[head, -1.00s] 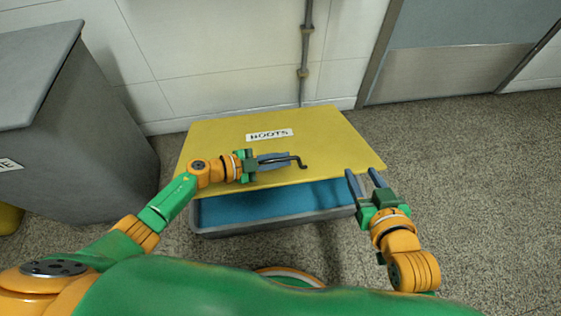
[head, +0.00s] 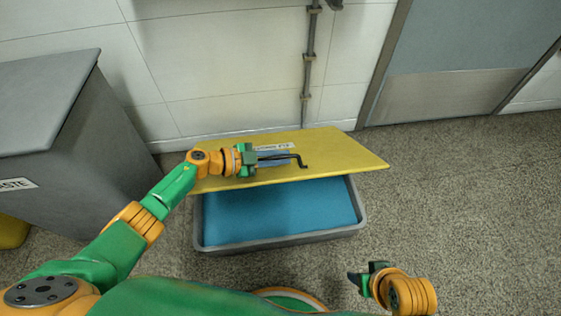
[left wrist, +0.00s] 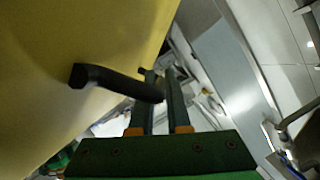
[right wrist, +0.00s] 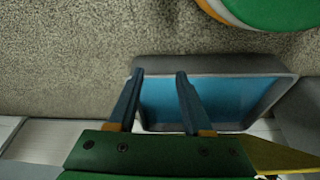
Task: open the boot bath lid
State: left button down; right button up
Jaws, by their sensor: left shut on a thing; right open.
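The yellow boot bath lid (head: 335,160) is tilted up, with its front edge raised above the grey bath (head: 365,217) and blue liquid or lining showing inside. Its label is partly hidden by my left gripper. My left gripper (head: 278,159) is shut on the dark lid handle (head: 302,161). The handle (left wrist: 115,82) and the yellow lid (left wrist: 60,60) also show in the left wrist view, with the handle reaching to the fingers. My right gripper (head: 366,278) is open and empty, low in front of the bath to the right. The right wrist view shows its fingers (right wrist: 158,88) apart, with the bath beyond.
A grey waste bin (head: 60,150) stands to the left of the bath. A wall with a vertical pipe (head: 307,75) is behind the lid. A door (head: 460,65) is at the back right. The speckled floor (head: 460,200) on the right is clear.

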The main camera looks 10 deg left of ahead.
jog(key=shift+f, duration=0.35)
dwell(0.4)
jog(key=shift+w, duration=0.1)
grip_shut()
jog(key=m+t+y, duration=0.4)
jog(key=m+t, duration=0.6)
jog(key=m, duration=2.4)
send_near(351, 172)
jog(key=s+d+f, duration=0.2)
jog(key=s+f, duration=0.1)
jog(key=s, duration=0.1)
jog(key=shift+w+a+f, duration=0.1)
jog(key=shift+w+a, duration=0.55)
jog(key=shift+w, duration=1.15)
jog(key=shift+w+a+f, duration=0.1)
jog(key=shift+w+a, duration=0.5)
jog(key=shift+w, duration=1.25)
jog(key=shift+w+a, duration=0.65)
jog(key=shift+w, duration=1.15)
